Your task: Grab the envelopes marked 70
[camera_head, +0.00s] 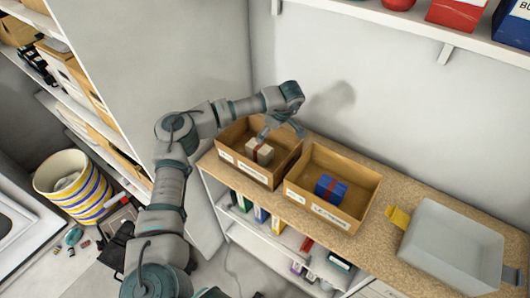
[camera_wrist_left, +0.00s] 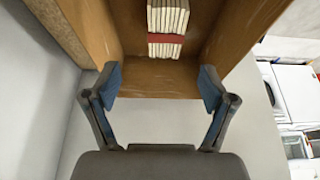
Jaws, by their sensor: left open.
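A bundle of cream-white envelopes with a red band (camera_head: 259,152) stands in the left cardboard box (camera_head: 243,171) on the counter. In the left wrist view the bundle (camera_wrist_left: 167,22) is ahead, beyond the fingertips. A blue bundle with a red band (camera_head: 331,188) is in the right cardboard box (camera_head: 359,210). No number 70 is legible on either. My left gripper (camera_head: 283,129) is over the back part of the left box, near the cream bundle. In the wrist view its two fingers (camera_wrist_left: 160,84) are spread with nothing between them. My right gripper is not in view.
A grey plastic bin (camera_head: 452,246) with a yellow handle stands at the right on the counter (camera_head: 388,195). A wall shelf (camera_head: 400,22) runs above. A tall cabinet side (camera_head: 150,60) is at left. A striped basket (camera_head: 72,187) stands on the floor.

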